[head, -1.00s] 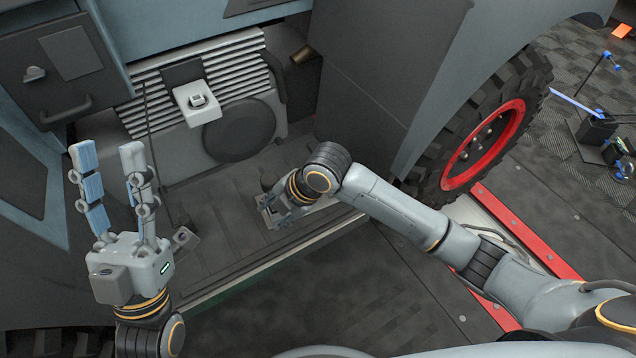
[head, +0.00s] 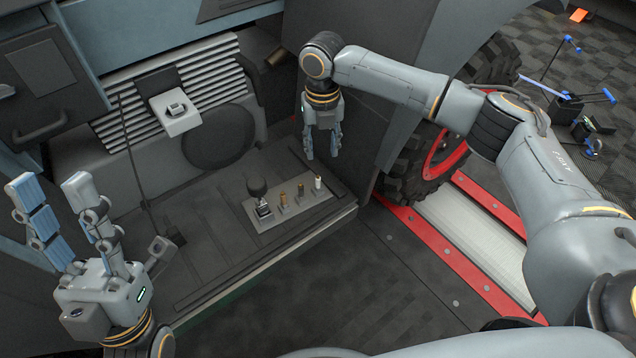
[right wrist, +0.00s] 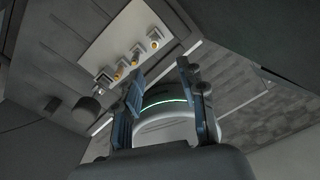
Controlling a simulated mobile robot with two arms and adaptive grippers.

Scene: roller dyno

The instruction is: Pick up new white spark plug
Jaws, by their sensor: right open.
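The white spark plug (head: 318,183) stands upright at the right end of a light grey plate (head: 288,218) on the step. Two brown-gold plugs (head: 300,190) (head: 283,198) stand beside it to the left. My right gripper (head: 322,156) hangs fingers down above the plate's right end, apart from the plugs. In the right wrist view its open, empty fingers (right wrist: 160,72) show with the plate (right wrist: 108,38) beyond them; the plug at the end away from the black knob (right wrist: 154,36) appears to be the white one. My left gripper (head: 50,183) is open and empty, fingers up, at the left.
A black-knobbed lever (head: 257,188) stands at the plate's left end. A white bracket (head: 176,115) sticks out from the ribbed panel behind. A dark panel edge and the tyre (head: 405,165) lie right of my right gripper. The step's front left is mostly clear.

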